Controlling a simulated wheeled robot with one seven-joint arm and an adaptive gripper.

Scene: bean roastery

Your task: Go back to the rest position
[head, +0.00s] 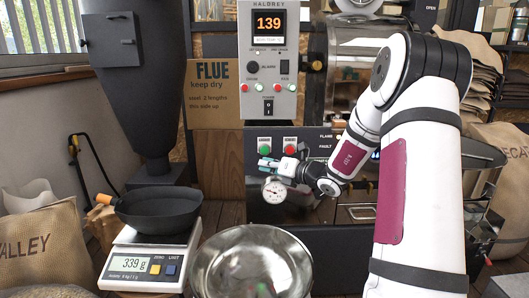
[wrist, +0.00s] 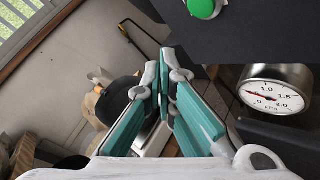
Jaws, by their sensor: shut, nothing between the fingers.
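My gripper (head: 266,169) is in front of the dark front panel of the roaster (head: 262,206), just below its green button (head: 265,150) and red button (head: 290,150). A round pressure gauge (head: 274,189) is right below the gripper. In the wrist view my gripper's teal fingers (wrist: 165,66) are shut with nothing held. The green button (wrist: 203,6) is at the top there, and the gauge (wrist: 273,91) is at the right. I cannot tell whether the gripper touches the panel.
A scale (head: 146,262) reading 339 g carries a black pan (head: 160,212) at lower left. A steel bowl (head: 207,262) stands front centre. The control box (head: 268,50) reading 139 hangs above. A burlap sack (head: 42,245) is at left. Some floor shows between scale and roaster.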

